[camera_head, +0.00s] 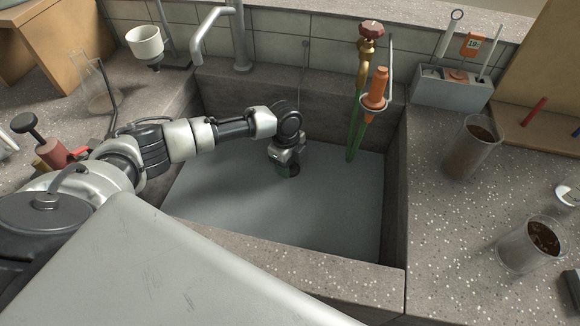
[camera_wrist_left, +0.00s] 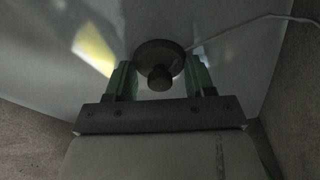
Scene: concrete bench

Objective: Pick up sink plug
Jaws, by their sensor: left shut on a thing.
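The sink plug (camera_wrist_left: 158,52) is a dark round disc with a knob, seen in the left wrist view. My left gripper (camera_head: 288,168) reaches down into the sink (camera_head: 230,225) toward its back middle. In the left wrist view its green fingers (camera_wrist_left: 160,76) stand on either side of the plug and are shut on it. A thin pale cord runs from beside the plug to the right. In the head view the plug is mostly hidden by the gripper, and I cannot tell its height above the sink floor. My right gripper is not in view.
A faucet (camera_head: 240,40) stands behind the sink. A brass tap with a red knob (camera_head: 371,28) and an orange-capped fitting (camera_head: 376,88) rise at its back right. Beakers of brown material (camera_head: 473,150) (camera_head: 530,245) stand on the right counter. The sink's front is clear.

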